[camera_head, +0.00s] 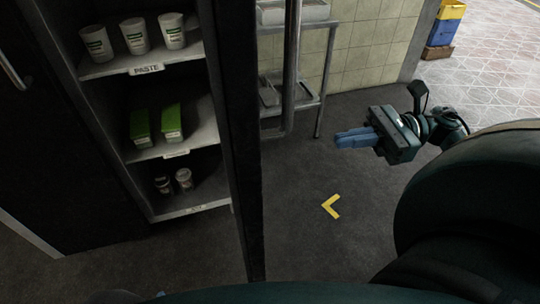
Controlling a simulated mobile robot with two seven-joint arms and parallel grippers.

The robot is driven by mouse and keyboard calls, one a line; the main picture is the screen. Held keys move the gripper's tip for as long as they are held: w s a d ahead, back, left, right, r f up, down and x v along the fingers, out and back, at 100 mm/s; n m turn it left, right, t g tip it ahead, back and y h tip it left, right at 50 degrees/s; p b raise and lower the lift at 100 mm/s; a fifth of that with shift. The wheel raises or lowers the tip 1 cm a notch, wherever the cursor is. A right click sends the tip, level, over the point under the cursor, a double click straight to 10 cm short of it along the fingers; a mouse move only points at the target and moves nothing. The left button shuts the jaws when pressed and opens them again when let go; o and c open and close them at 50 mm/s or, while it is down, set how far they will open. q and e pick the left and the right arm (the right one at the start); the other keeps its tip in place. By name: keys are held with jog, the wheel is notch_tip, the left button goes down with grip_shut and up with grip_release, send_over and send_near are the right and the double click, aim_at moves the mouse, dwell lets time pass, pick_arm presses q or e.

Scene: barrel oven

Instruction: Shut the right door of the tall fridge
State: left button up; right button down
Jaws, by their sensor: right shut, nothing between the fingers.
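The tall dark fridge stands at the left, with its shelves (180,147) exposed. Its right door (232,130) is open and swung out toward me, seen nearly edge-on as a dark upright strip. The door's vertical bar handle (292,62) is on the door's right-hand side. My right gripper (338,139) is to the right of the door and handle, its blue fingers shut, empty and pointing left. A gap of floor shows between the fingers and the door.
The shelves hold white cups (138,36), green boxes (171,122) and small jars (184,179). A metal rack (326,80) stands behind the door by the tiled wall. Stacked crates (444,27) are at the far right. Floor around a yellow mark (331,207) is clear.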

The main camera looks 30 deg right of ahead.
pick_arm(q)
jog(key=shift+w+d+r+g+p, duration=0.15)
jog(key=shift+r+g+p, duration=0.15)
jog(key=shift+p, duration=0.65)
pick_arm(e)
jog(key=x, duration=1.3)
jog(key=shift+a, duration=0.2)
pick_arm(q)
jog(key=shift+f, duration=0.1)
